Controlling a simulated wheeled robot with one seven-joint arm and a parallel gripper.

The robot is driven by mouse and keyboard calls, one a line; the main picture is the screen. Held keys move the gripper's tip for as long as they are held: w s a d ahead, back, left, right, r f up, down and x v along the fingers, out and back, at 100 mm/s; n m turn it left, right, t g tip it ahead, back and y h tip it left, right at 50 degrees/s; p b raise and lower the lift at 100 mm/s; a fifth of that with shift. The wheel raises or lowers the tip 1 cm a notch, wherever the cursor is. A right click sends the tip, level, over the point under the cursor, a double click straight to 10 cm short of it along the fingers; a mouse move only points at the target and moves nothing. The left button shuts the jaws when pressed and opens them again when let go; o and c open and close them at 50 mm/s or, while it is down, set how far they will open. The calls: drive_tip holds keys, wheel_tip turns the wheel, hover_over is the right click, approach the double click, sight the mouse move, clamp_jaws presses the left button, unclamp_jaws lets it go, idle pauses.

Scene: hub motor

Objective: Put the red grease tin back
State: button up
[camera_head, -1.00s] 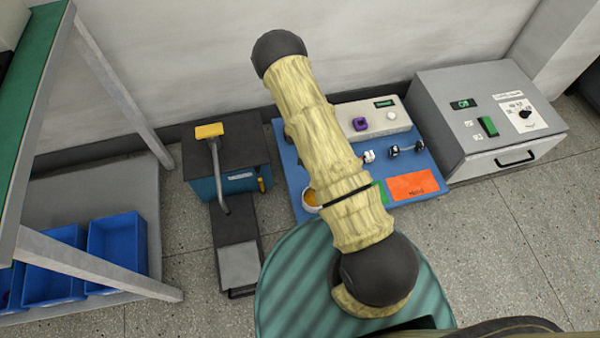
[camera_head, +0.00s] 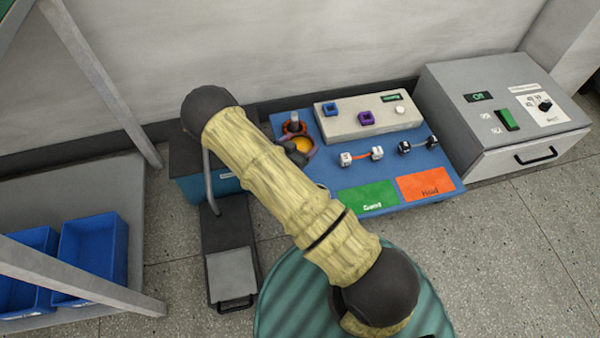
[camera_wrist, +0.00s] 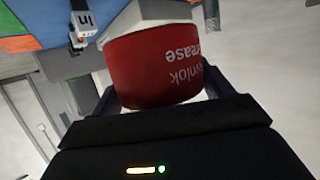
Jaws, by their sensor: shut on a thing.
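The red grease tin (camera_wrist: 150,65) fills the middle of the wrist view, its white lettering upside down in the picture. My gripper (camera_wrist: 162,92) is shut on it, with a dark finger on each side. In the head view, the tin's round orange-yellow top (camera_head: 302,145) shows at the left part of the blue bench top (camera_head: 330,171), beside a copper-coloured ring part (camera_head: 294,126). My forearm partly covers the gripper there. I cannot tell whether the tin touches the bench.
A grey control box (camera_head: 368,121) stands at the bench's back. Small connectors (camera_head: 361,156), a green card (camera_head: 367,198) and an orange card (camera_head: 425,184) lie in front. A grey test cabinet (camera_head: 505,105) is at right. Blue bins (camera_head: 95,250) are at left.

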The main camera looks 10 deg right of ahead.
drive_tip(key=shift+f+b, duration=1.9)
drive_tip(key=shift+f, duration=1.15)
wheel_tip(320, 180, down, 4)
drive_tip(key=b, duration=0.2)
drive_tip(key=shift+b, duration=0.35)
drive_tip(key=shift+d, duration=0.1)
drive_tip(key=shift+r, duration=0.1)
drive_tip(key=o, duration=1.1)
